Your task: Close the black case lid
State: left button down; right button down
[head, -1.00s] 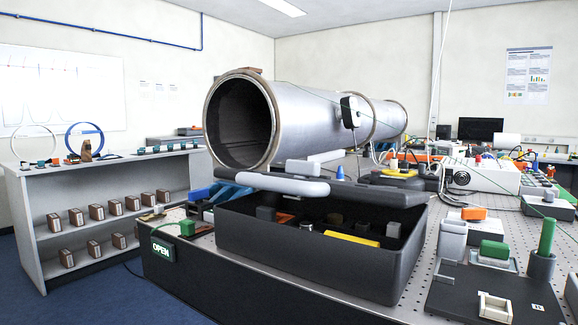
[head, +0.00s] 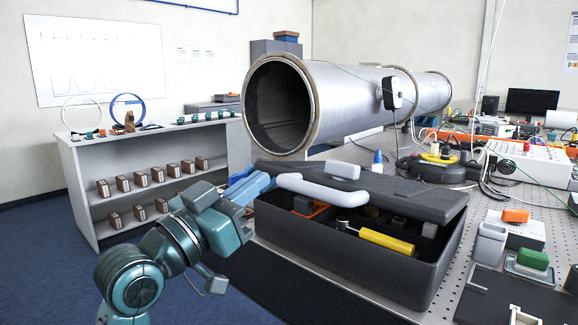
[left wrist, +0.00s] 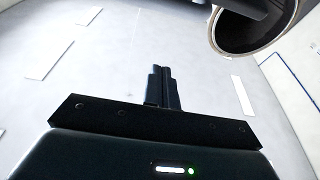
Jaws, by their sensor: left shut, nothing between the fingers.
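The black case (head: 345,268) stands on the perforated table. Its black lid (head: 395,194) is partly open, tilted over the case, with a gap along the front. A pale grey handle (head: 318,191) lies along the lid's near-left edge. Through the gap I see a yellow cylinder (head: 387,241), a hammer-like metal head and an orange piece. My left gripper (left wrist: 161,70) is shut and empty in the left wrist view. In the head view my left arm is left of the case, apart from the lid; its fingertips are not clear there. My right gripper is not in view.
A large metal pipe (head: 340,98) lies behind the case. Blue supports (head: 248,186) are close to my left arm. A grey shelf (head: 160,165) stands at the left. Grey, orange and green blocks crowd the table right of the case.

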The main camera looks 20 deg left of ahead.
aim_at(293, 176)
pick_arm(q)
jog(key=p+x, duration=0.1)
jog(key=x, duration=0.9)
notch_tip(293, 176, down, 4)
jog(key=shift+s+r+b, duration=0.1)
jog(key=shift+b, duration=0.25)
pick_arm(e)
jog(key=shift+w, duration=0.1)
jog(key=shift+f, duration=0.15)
